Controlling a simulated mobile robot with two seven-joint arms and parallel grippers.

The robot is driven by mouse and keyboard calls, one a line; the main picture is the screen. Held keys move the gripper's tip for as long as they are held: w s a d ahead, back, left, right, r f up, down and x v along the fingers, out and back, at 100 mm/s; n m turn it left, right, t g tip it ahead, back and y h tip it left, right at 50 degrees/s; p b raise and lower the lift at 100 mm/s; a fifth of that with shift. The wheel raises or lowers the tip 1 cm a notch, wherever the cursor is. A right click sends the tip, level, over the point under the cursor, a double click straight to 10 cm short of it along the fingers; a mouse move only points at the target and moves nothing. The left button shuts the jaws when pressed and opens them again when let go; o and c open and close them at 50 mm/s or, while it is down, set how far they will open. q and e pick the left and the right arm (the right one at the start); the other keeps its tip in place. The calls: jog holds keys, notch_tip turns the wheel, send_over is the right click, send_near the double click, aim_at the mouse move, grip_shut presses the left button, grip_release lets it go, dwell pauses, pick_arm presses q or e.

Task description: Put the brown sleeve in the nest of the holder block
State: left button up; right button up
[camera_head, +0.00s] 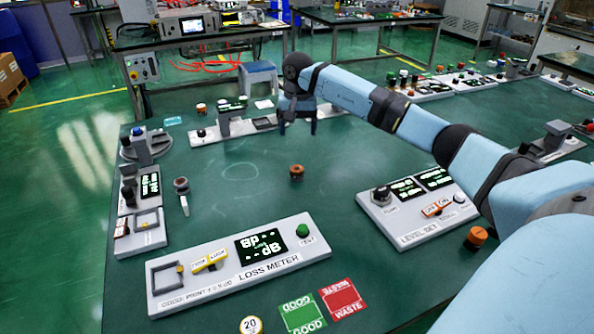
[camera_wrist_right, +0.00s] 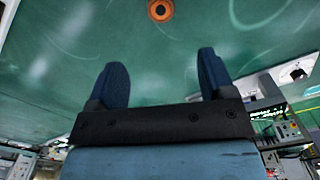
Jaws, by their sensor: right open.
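A small brown sleeve (camera_head: 297,172), ring-like with a dark centre, stands alone on the green table in the middle of the head view. It also shows at the top edge of the right wrist view (camera_wrist_right: 160,10), with an orange rim. My right gripper (camera_head: 298,127) is above the table's far part, beyond the sleeve. Its two fingers are apart with nothing between them, as the right wrist view also shows (camera_wrist_right: 162,68). I cannot tell for certain which grey block is the holder block; a grey base with an upright (camera_head: 233,125) stands at the back. My left gripper is not in view.
The loss meter panel (camera_head: 318,247) lies at the front, and the level set panel (camera_head: 402,237) lies at the right. Another orange-topped piece (camera_head: 477,236) stands beside it. Green (camera_head: 303,314) and red (camera_head: 343,299) cards lie at the front edge. Table around the sleeve is clear.

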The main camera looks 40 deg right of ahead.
send_over(297, 168)
jog(key=shift+m, duration=0.4)
jog(key=f, duration=0.8)
jog(key=shift+d+f+b, duration=0.15)
jog(key=shift+d+b, duration=0.1)
jog(key=shift+b, duration=0.05)
jog(key=shift+s+a+f, duration=0.1)
jog(key=shift+a+f, duration=0.05)
jog(key=shift+f, duration=1.25)
jog(key=shift+a+f, duration=0.15)
jog(key=shift+f, duration=1.2)
jog(key=shift+r, duration=0.1)
jog(key=c, duration=1.1)
jog(key=shift+r, duration=0.15)
